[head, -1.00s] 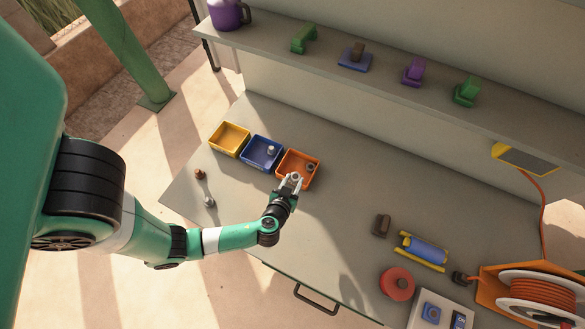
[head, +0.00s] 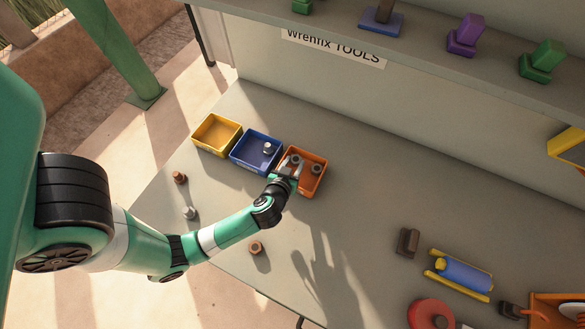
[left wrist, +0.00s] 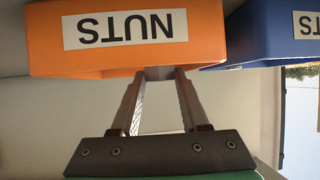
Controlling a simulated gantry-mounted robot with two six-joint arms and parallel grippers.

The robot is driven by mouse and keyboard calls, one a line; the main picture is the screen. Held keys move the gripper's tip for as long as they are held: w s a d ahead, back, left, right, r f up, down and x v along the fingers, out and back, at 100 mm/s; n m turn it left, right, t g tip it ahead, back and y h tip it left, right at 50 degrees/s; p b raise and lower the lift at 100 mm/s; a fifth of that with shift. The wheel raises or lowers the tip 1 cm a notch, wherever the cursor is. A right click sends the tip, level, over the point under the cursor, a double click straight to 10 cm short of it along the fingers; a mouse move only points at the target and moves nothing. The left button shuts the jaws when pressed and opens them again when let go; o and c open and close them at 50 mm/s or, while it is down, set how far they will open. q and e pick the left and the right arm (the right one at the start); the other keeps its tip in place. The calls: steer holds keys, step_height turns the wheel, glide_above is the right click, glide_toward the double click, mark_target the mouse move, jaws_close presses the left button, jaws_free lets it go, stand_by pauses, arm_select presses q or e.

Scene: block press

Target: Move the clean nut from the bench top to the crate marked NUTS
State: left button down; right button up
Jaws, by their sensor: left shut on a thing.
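The orange crate (head: 318,184) stands on the bench top, and its upside-down NUTS label (left wrist: 125,29) shows in the left wrist view. My left gripper (head: 292,165) is at the crate's near left side with its fingertips inside, shut on the clean nut (head: 294,159), which is small and grey in the head view. Another grey nut (head: 316,169) lies in the crate to the right of the fingers. My right gripper is not in view.
A blue crate (head: 240,163) holding a grey bolt (head: 267,148) and an empty yellow crate (head: 216,135) stand left of the orange one. A brown nut (head: 255,248), a brown piece (head: 179,177) and a grey bolt (head: 190,213) lie on the bench. Its middle is clear.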

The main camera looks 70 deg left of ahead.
arm_select(q)
steer(key=f, duration=0.1)
steer(key=f+b, duration=0.1)
steer(key=shift+a+f, duration=0.35)
steer(key=shift+d+f+b, duration=0.1)
steer(key=shift+f+b, duration=0.2)
steer(key=shift+d+r, duration=0.15)
steer(key=shift+f, duration=0.2)
steer(key=c, duration=0.7)
jaws_free()
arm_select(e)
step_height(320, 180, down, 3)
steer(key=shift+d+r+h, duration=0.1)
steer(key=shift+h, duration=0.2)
